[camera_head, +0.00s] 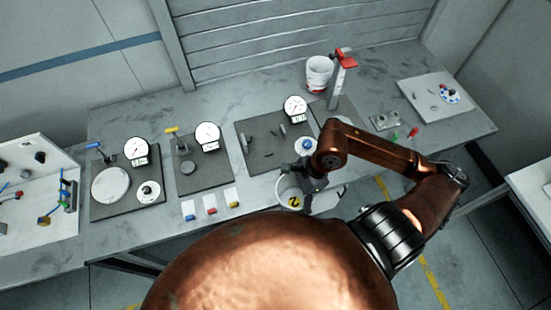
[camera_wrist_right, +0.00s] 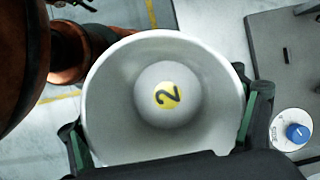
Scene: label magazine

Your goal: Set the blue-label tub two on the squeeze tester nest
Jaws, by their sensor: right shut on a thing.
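My right gripper (camera_head: 308,180) is shut on a white open-topped tub (camera_head: 287,190) and holds it near the front edge of the bench. In the right wrist view I look down into the tub (camera_wrist_right: 110,105), with green-lined fingers on either side. A yellow disc with a black 2 (camera_wrist_right: 168,95) lies on its floor. The tub's outer label is not visible. A dark fixture plate (camera_head: 262,158) with upright pieces, a dial gauge (camera_head: 295,107) and a blue knob (camera_head: 306,145) stands just behind the tub; I cannot tell whether it is the squeeze tester. My left gripper is out of view.
Other gauge fixtures with a blue lever (camera_head: 94,146) and a yellow lever (camera_head: 171,130) stand to the left. Small coloured blocks (camera_head: 211,210) lie at the front edge. A red-marked tub (camera_head: 319,72) and red-topped post (camera_head: 342,75) stand behind my right arm.

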